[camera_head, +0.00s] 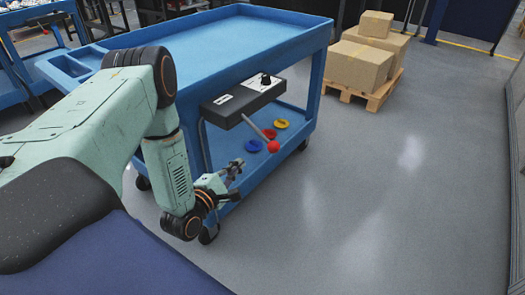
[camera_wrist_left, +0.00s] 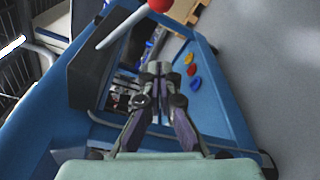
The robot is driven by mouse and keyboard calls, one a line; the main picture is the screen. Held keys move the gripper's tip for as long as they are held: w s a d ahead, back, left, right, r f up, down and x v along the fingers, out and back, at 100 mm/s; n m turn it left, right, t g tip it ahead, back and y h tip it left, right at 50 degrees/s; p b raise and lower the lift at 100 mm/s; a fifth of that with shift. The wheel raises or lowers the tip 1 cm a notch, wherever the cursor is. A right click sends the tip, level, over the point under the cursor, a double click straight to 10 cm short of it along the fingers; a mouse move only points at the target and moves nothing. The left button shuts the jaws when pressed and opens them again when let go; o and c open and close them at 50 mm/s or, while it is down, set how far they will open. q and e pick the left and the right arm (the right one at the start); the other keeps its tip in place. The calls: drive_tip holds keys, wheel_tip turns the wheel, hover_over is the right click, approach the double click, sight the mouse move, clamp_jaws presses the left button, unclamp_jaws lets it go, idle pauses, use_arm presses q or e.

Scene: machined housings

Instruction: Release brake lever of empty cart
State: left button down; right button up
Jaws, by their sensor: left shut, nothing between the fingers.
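The blue cart (camera_head: 215,45) stands in front of me with its top tray empty. A black box (camera_head: 243,101) is fixed at its near end. The brake lever (camera_head: 262,132) is a pale rod with a red ball knob (camera_head: 273,146), slanting down to the right from the box. My left gripper (camera_head: 236,168) is shut and empty, left of and lower than the knob, apart from it. In the left wrist view the shut fingers (camera_wrist_left: 159,70) point at the cart's lower part, and the red knob (camera_wrist_left: 160,4) shows at the top edge. My right gripper is not in view.
Red, yellow and blue round pieces (camera_head: 281,124) lie on the cart's lower shelf. Cardboard boxes (camera_head: 357,66) sit on a wooden pallet (camera_head: 368,95) at the back. Another blue cart stands at the far left. The grey floor (camera_head: 400,200) to the right is clear.

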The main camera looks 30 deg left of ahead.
sight(259, 132)
use_arm(q)
drive_tip(key=w+d+r+b, duration=0.1)
drive_tip(key=w+d+b, duration=0.1)
drive_tip(key=w, duration=0.7)
drive_tip(key=shift+d+b, duration=0.35)
drive_tip(key=shift+b, duration=0.3)
drive_tip(key=shift+d+r, duration=0.1)
